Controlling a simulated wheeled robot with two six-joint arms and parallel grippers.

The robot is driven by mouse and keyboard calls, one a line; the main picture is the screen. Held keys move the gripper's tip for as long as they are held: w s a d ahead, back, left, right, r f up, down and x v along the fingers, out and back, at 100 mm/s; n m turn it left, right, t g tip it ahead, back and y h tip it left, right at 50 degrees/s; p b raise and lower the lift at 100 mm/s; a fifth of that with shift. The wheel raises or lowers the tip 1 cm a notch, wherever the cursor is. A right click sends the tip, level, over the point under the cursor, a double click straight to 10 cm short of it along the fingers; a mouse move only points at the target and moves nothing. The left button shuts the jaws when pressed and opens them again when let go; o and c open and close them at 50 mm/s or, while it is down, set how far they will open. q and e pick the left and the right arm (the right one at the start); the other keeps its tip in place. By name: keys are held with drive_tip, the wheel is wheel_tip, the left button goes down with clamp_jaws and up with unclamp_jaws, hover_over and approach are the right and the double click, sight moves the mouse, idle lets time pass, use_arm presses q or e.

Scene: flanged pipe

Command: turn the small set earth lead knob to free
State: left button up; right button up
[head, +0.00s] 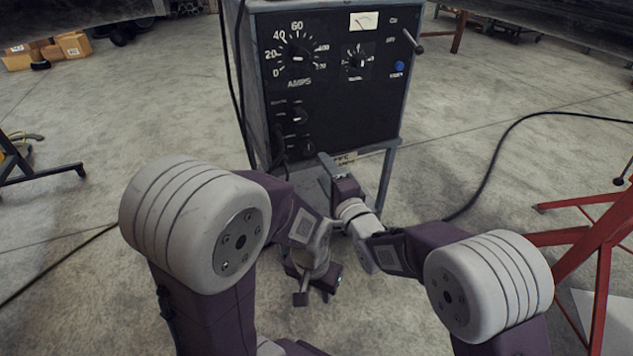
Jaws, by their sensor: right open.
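The welding set (350,110) is a dark-fronted box on a grey stand. Its panel has a large AMPS dial (298,58), a smaller dial (356,63), and two small knobs at lower left, an upper one (299,115) and a lower one (307,148). The labels are too small to show which knob is for the earth lead. My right gripper (338,175) is open, in front of the set's lower edge and below the knobs, apparently apart from them. My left gripper (318,284) hangs lower, pointing down over the floor; its jaw opening is unclear.
A crank handle (414,42) sticks out at the panel's upper right, above a blue button (400,66). Dark cables run down the set's left side. A black cable (490,165) lies on the floor at right, near a red stand (603,255). Cardboard boxes (62,47) lie far left.

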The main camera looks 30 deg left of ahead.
sight(309, 150)
drive_tip(key=p+x, duration=0.4)
drive_tip(key=x, duration=0.1)
drive_tip(key=shift+s+a+r, duration=0.1)
drive_tip(key=shift+s+a, duration=0.05)
drive_tip(key=shift+s, duration=0.1)
drive_tip(key=x, duration=0.1)
drive_tip(key=b+x, duration=0.2)
drive_tip(key=shift+w+a+f, duration=0.2)
drive_tip(key=shift+f, duration=0.1)
drive_tip(key=shift+w+a+r+b, duration=0.2)
drive_tip(key=shift+w+a+b, duration=0.05)
drive_tip(key=shift+b, duration=0.05)
clamp_jaws()
